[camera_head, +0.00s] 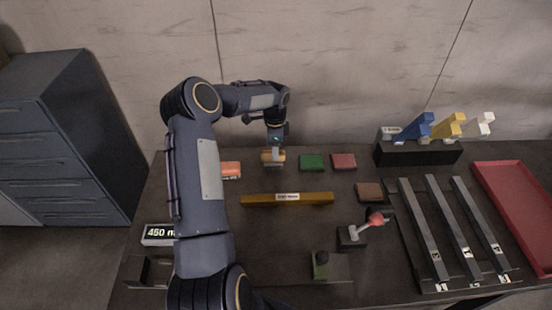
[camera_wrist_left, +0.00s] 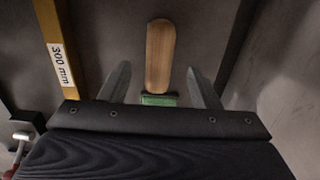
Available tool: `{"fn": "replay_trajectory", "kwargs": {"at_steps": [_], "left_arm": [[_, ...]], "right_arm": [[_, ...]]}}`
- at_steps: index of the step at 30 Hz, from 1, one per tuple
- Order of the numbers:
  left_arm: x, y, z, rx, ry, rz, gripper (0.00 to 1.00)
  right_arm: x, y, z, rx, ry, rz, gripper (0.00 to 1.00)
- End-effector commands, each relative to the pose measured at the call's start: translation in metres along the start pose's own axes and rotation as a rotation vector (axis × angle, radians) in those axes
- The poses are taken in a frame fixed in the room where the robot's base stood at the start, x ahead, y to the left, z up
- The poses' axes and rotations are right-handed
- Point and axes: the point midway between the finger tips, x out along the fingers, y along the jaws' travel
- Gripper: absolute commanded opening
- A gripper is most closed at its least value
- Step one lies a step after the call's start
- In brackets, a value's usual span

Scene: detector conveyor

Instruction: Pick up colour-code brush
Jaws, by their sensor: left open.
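A long, rounded wooden piece, which looks like the brush (camera_wrist_left: 160,55), lies in the left wrist view ahead of my fingers. A green patch (camera_wrist_left: 158,100) shows at its near end; I cannot tell if it belongs to the brush. In the head view the brush (camera_head: 273,158) is partly hidden under my left gripper (camera_head: 276,149) at the back of the bench. My left gripper (camera_wrist_left: 160,85) is open in the wrist view, one finger on each side of the wood's line, with nothing held. My right gripper is not in view.
A yellow 300 mm bar (camera_head: 260,199) lies in front. Orange (camera_head: 231,169), green (camera_head: 312,162) and red (camera_head: 343,162) blocks stand nearby. A stand with a red ball (camera_head: 375,219), dark rails (camera_head: 455,230) and a red tray (camera_head: 515,205) are to the right.

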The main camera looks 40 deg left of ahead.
Motion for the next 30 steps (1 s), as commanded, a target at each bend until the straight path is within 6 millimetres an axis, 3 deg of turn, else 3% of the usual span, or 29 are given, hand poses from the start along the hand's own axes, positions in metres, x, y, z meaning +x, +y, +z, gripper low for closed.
{"fn": "replay_trajectory", "kwargs": {"at_steps": [12, 20, 30], "left_arm": [[0.053, 0.001, 0.006, 0.000, 0.000, -0.001, 0.56], [0.053, 0.001, 0.006, 0.000, 0.000, -0.002, 0.55], [0.053, 0.001, 0.006, 0.000, 0.000, -0.002, 0.11]], "right_arm": [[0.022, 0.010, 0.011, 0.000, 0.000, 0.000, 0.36], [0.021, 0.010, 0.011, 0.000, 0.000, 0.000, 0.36], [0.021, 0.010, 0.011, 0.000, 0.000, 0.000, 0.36]]}}
